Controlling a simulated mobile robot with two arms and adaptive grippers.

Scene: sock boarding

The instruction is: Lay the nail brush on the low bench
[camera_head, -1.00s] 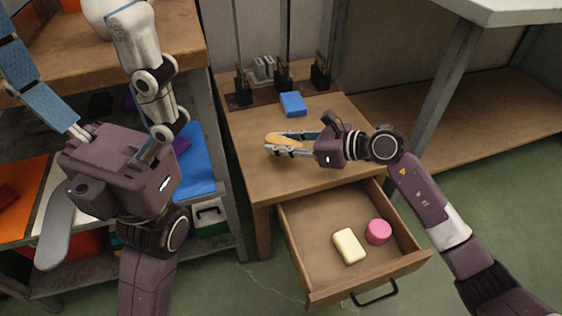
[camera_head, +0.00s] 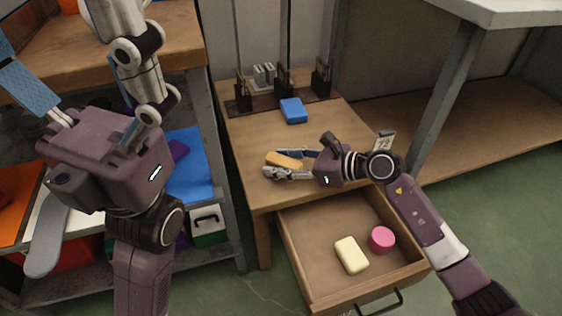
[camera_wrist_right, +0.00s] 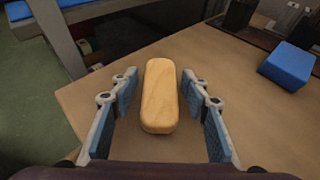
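The nail brush (camera_head: 285,160) is a tan, rounded block. It lies on the brown low bench (camera_head: 245,150), near its front left. It also shows in the right wrist view (camera_wrist_right: 160,95), between the fingers of my right gripper (camera_wrist_right: 160,85), with a narrow gap at each side. The right gripper (camera_head: 288,163) is open around the brush, low over the bench top. My left gripper (camera_head: 75,70) is held high at the left, close to the head camera, its fingers spread wide and partly cut off by the frame edge.
A blue block (camera_head: 293,110) and a rack with dark holders (camera_head: 283,80) stand at the back of the bench. The open drawer (camera_head: 305,250) below holds a cream bar (camera_head: 351,255) and a pink round thing (camera_head: 382,240). A shelf unit (camera_head: 230,165) stands at the left.

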